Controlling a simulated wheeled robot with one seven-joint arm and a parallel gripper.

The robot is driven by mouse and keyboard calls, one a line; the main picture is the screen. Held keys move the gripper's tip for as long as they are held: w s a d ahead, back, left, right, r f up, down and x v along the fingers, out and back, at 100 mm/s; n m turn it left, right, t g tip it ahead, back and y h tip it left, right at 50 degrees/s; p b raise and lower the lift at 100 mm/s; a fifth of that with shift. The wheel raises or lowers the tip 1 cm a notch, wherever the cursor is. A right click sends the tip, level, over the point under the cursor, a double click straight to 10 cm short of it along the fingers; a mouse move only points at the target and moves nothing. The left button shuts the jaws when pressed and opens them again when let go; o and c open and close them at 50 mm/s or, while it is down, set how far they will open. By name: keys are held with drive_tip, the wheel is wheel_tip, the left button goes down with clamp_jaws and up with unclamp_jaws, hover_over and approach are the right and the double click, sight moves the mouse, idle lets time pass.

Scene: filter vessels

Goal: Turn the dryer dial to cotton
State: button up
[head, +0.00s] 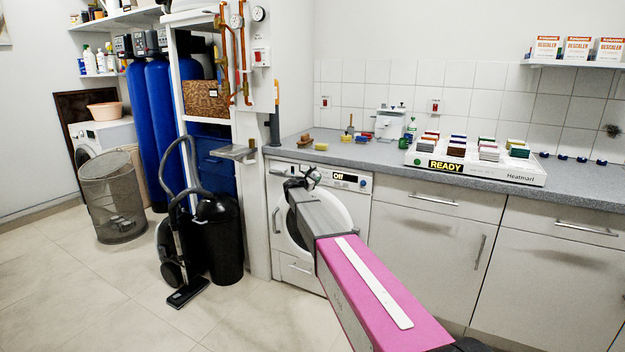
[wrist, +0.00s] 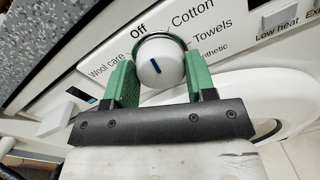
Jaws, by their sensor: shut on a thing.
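The dryer (head: 350,200) is a white front-loader under the grey counter, and its display (head: 346,178) reads "Off". In the wrist view the dial (wrist: 160,64) is a round white knob with a short blue mark. The mark slants to the upper left, roughly toward the "Off" label (wrist: 139,30). The "Cotton" label (wrist: 192,19) is up and right of the dial, with "Towels" (wrist: 213,30) below it. My gripper (wrist: 158,66) has its green fingers shut on the dial, one on each side. In the head view my gripper (head: 303,181) is at the dryer's upper front, and the dial is hard to make out.
A grey shelf bracket (head: 236,153) juts from the white post left of the dryer. A vacuum cleaner (head: 180,240) and a black bin (head: 219,240) stand on the floor to the left. Cabinets (head: 430,245) are on the right. The front-left floor is clear.

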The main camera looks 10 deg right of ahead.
drive_tip(key=m, duration=0.6)
drive_tip(key=shift+s+d+m, duration=0.1)
drive_tip(key=shift+m, duration=0.2)
idle(0.4)
drive_tip(key=o, duration=0.9)
drive_tip(key=v, duration=1)
drive_tip(key=shift+s+a+r, duration=0.1)
drive_tip(key=shift+s+a, duration=0.15)
drive_tip(key=shift+s, duration=0.05)
drive_tip(key=shift+s+d, duration=0.1)
